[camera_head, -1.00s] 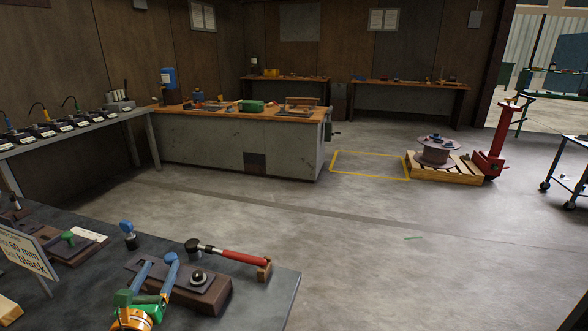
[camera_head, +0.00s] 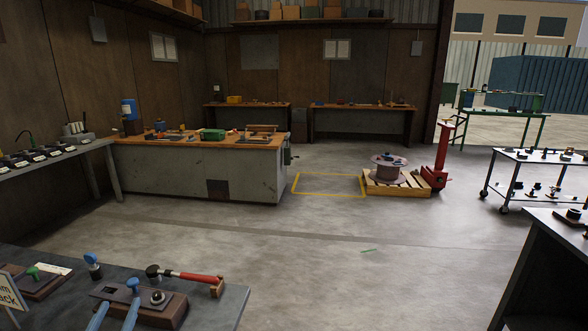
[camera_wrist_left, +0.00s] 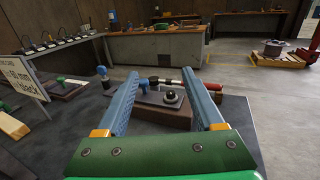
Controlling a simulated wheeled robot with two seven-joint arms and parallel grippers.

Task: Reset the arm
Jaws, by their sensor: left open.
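My left gripper (camera_head: 115,313) shows at the bottom left of the head view, where only its two blue fingers are seen. In the left wrist view both fingers (camera_wrist_left: 160,75) stand wide apart with nothing between them, in front of a green palm (camera_wrist_left: 165,155). Past the fingers is a dark block (camera_head: 165,308) with a blue knob and a round black knob, on the grey bench (camera_head: 232,300). It also shows in the left wrist view (camera_wrist_left: 160,112). I cannot tell from the head view whether the fingers touch the block. My right gripper is in neither view.
A red-handled tool (camera_head: 190,276) lies behind the block, and a blue-topped piece (camera_head: 93,268) stands left of it. Open floor (camera_head: 320,260) separates this bench from the dark bench (camera_head: 560,255) at right.

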